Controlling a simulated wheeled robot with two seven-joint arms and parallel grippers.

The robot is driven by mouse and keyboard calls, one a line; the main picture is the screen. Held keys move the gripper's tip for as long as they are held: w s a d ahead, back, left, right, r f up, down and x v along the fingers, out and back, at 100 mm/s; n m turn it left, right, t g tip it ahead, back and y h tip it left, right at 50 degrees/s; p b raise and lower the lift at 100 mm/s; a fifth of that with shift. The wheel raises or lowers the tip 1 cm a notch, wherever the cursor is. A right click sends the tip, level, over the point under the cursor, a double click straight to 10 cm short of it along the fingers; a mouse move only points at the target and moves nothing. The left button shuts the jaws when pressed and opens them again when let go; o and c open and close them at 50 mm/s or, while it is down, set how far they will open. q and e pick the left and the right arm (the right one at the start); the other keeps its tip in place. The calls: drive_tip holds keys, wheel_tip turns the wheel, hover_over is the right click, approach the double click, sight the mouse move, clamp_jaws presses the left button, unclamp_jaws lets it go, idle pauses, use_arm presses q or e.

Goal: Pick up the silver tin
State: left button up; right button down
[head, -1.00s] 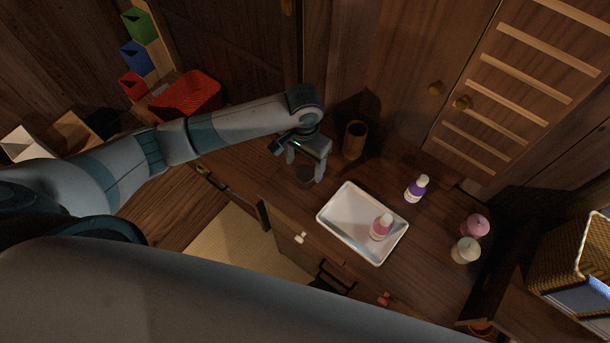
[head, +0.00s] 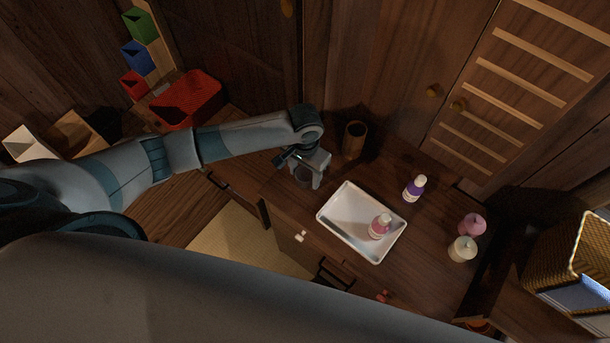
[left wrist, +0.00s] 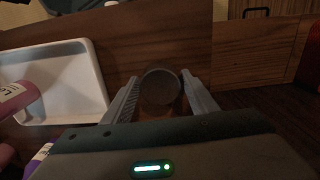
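The silver tin (head: 302,176) stands on the dark wooden cabinet top, left of the white tray, and looks dark grey in the shade. My left gripper (head: 306,173) is down at the tin, with a finger on either side of it. In the left wrist view the tin's round top (left wrist: 160,86) lies between the two open fingers (left wrist: 159,92), with what looks like a small gap at each side. The gripper hides part of the tin in the head view. My right gripper is not in view.
A white tray (head: 336,213) holding a pink bottle (head: 380,226) is close on the right. A brown wooden cup (head: 354,139) stands just behind the gripper. A purple bottle (head: 414,188), a pink jar (head: 472,224) and a cream jar (head: 462,249) stand farther right.

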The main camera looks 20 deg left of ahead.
sight(305, 173)
use_arm(q)
drive_tip(key=c, duration=0.7)
drive_tip(key=shift+r, duration=0.15)
drive_tip(key=shift+r+b, duration=0.3)
drive_tip(key=shift+r, duration=0.25)
wheel_tip(305, 173, up, 2)
drive_tip(key=shift+w+r+b, duration=0.1)
drive_tip(key=shift+r+b, duration=0.15)
drive_tip(key=shift+b, duration=0.15)
drive_tip(key=d+r+b, duration=0.1)
drive_tip(key=d+r, duration=0.1)
drive_tip(key=d, duration=0.2)
drive_tip(key=d+r+b, duration=0.1)
drive_tip(key=d+r, duration=0.1)
drive_tip(key=d, duration=0.1)
drive_tip(key=w+d+r+b, duration=0.1)
drive_tip(key=d+r, duration=0.2)
drive_tip(key=d, duration=0.1)
drive_tip(key=shift+w+d+r, duration=0.1)
drive_tip(key=shift+d, duration=0.2)
